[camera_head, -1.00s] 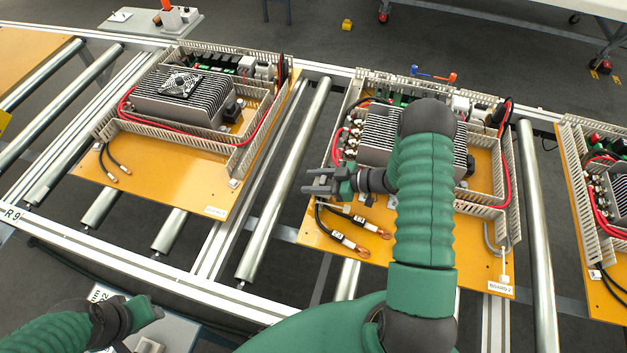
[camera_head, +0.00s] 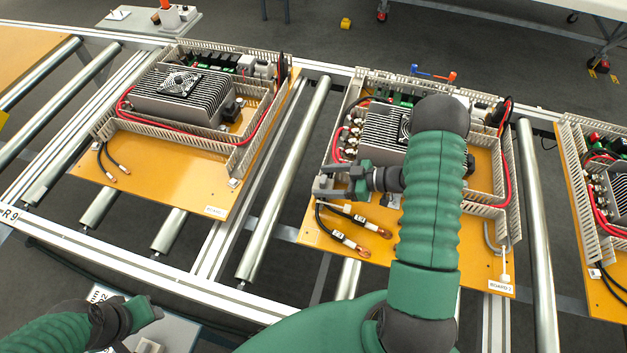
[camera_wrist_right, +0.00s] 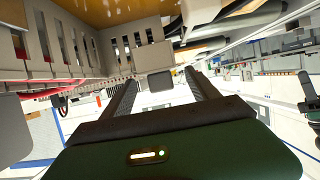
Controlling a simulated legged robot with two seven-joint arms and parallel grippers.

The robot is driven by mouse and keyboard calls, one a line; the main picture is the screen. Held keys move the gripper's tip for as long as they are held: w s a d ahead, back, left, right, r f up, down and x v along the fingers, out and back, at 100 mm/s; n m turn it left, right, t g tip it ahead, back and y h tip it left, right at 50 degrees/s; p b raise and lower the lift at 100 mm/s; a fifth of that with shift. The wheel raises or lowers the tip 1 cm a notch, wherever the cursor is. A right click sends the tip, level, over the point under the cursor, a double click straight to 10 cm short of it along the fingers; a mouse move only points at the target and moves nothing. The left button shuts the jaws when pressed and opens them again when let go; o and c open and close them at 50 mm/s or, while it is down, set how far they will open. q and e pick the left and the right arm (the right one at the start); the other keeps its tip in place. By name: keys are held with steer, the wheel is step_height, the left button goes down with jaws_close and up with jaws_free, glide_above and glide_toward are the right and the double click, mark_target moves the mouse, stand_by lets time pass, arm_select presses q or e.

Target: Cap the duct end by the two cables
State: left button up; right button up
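The two black cables with copper lugs (camera_head: 352,243) lie at the front left of the middle board (camera_head: 440,262). My right gripper (camera_head: 318,182) is beside the duct end above them, its fingers spread apart. In the right wrist view, a pale plate, apparently the cap (camera_wrist_right: 153,58), stands at the end of the slotted duct (camera_wrist_right: 85,50). A small grey block (camera_wrist_right: 160,81) shows between the fingers, with gaps on both sides. I cannot tell whether the cap is fully seated. My left gripper (camera_head: 148,312) is low at the left, its fingers unclear.
The middle board carries a finned heat sink (camera_head: 378,138), red cables and other ducts close to my right gripper. Another wired board (camera_head: 170,190) lies to the left, and a third is at the right edge. Bare rollers (camera_head: 285,180) lie between boards.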

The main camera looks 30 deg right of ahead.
arm_select(q)
steer(key=shift+s+d, duration=0.15)
steer(key=shift+s, duration=0.05)
arm_select(e)
steer(key=v, duration=1.2)
steer(key=shift+s, duration=0.3)
steer(key=shift+d+r, duration=0.1)
steer(key=shift+d, duration=0.05)
